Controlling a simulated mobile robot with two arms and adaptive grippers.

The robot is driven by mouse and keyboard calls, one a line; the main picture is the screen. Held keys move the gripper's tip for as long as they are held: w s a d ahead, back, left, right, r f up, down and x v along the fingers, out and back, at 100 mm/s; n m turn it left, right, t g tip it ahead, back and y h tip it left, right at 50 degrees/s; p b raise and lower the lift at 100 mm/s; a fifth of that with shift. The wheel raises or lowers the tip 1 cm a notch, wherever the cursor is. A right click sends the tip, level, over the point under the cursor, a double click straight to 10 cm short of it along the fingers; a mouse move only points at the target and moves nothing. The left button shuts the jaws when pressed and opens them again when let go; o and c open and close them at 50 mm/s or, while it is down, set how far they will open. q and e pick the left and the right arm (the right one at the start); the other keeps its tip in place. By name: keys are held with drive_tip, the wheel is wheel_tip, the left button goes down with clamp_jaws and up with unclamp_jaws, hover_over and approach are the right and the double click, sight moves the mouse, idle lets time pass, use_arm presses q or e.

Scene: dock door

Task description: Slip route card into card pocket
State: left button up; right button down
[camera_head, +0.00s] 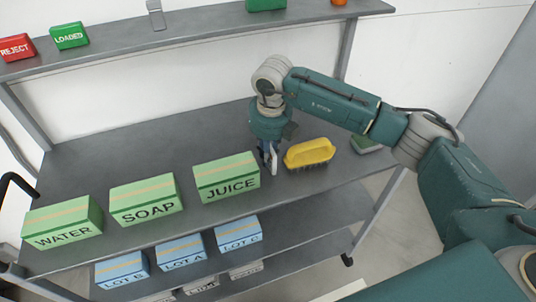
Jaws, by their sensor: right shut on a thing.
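My right gripper (269,157) points down over the shelf top, between the JUICE box and a yellow brush. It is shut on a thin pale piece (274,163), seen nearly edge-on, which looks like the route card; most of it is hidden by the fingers. A small grey upright holder (155,14) on the upper shelf may be the card pocket, but I cannot tell for sure. My left gripper is not in view.
Green boxes marked WATER (63,223), SOAP (146,200) and JUICE (226,177) line the shelf's front edge. The yellow brush (309,152) lies close right of my gripper. Blue LOT boxes (182,252) sit below. The shelf top (130,150) behind the boxes is clear.

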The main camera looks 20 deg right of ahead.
wheel_tip(320, 180, up, 19)
drive_tip(key=b, duration=0.5)
drive_tip(key=s+f+n+g, duration=0.1)
drive_tip(key=s+f+n, duration=0.4)
drive_tip(key=n, duration=0.7)
drive_tip(key=s+d+f+n+g, duration=0.1)
drive_tip(key=s+f+n, duration=0.4)
drive_tip(key=s+n, duration=0.4)
drive_tip(key=s+f+n, duration=0.5)
drive_tip(key=s+n, duration=0.2)
drive_tip(key=n, duration=0.7)
drive_tip(key=shift+d+n+g, duration=0.15)
drive_tip(key=shift+n+g, duration=0.15)
drive_tip(key=shift+g, duration=0.1)
